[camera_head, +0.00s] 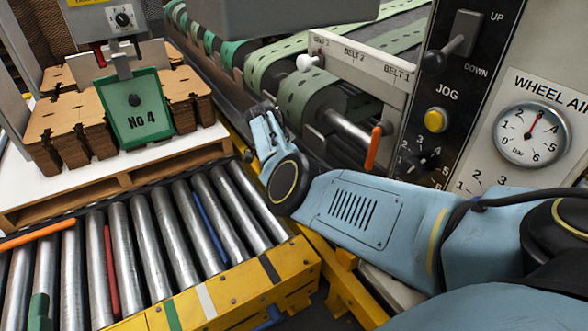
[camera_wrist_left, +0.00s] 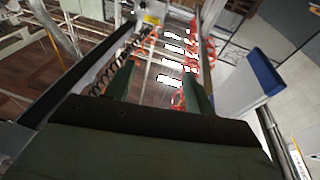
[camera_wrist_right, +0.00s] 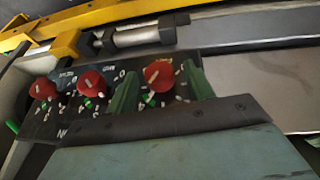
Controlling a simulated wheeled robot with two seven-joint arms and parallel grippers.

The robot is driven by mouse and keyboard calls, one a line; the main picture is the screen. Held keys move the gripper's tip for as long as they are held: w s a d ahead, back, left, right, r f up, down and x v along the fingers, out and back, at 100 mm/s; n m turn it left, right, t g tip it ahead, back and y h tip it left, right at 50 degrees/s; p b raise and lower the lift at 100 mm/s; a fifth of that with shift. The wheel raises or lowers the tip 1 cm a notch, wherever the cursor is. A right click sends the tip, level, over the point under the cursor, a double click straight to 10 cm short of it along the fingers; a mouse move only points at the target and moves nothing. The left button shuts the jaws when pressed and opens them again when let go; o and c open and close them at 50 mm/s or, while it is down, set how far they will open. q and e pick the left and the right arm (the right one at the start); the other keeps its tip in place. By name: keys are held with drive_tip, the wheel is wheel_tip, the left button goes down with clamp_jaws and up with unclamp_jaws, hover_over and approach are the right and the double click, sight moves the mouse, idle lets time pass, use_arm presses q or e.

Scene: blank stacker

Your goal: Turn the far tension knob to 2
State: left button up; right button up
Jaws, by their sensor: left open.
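In the right wrist view there are three red knobs on a dark dial panel: a left knob (camera_wrist_right: 43,89), a middle knob (camera_wrist_right: 90,79) and a right knob (camera_wrist_right: 158,75). Which knob is the far one I cannot tell. In the head view my right arm reaches over the machine's edge, and these knobs are not visible. My left gripper (camera_wrist_left: 159,84) is open and empty in the left wrist view.
A roller conveyor (camera_head: 195,300) with a yellow rail runs front left. A stack of cardboard blanks (camera_head: 70,120) stands behind it with a green No 4 plate (camera_head: 137,112).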

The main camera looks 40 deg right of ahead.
idle(0.3)
drive_tip(key=shift+r, duration=0.25)
use_arm(q)
drive_tip(key=s+a+f+g+y+p, duration=0.2)
drive_tip(key=s+a+f+g, duration=0.1)
drive_tip(key=s+f+g, duration=0.2)
drive_tip(key=s+a+f+g+y+p, duration=0.3)
drive_tip(key=s+f+g, duration=0.2)
drive_tip(key=f+g, duration=0.4)
drive_tip(key=shift+a+f+n, duration=0.25)
drive_tip(key=shift+f+n, duration=0.15)
drive_tip(key=shift+f, duration=1.2)
use_arm(e)
drive_tip(key=v, duration=1.3)
use_arm(q)
drive_tip(key=shift+s, duration=0.1)
use_arm(e)
drive_tip(key=shift+a+f, duration=0.15)
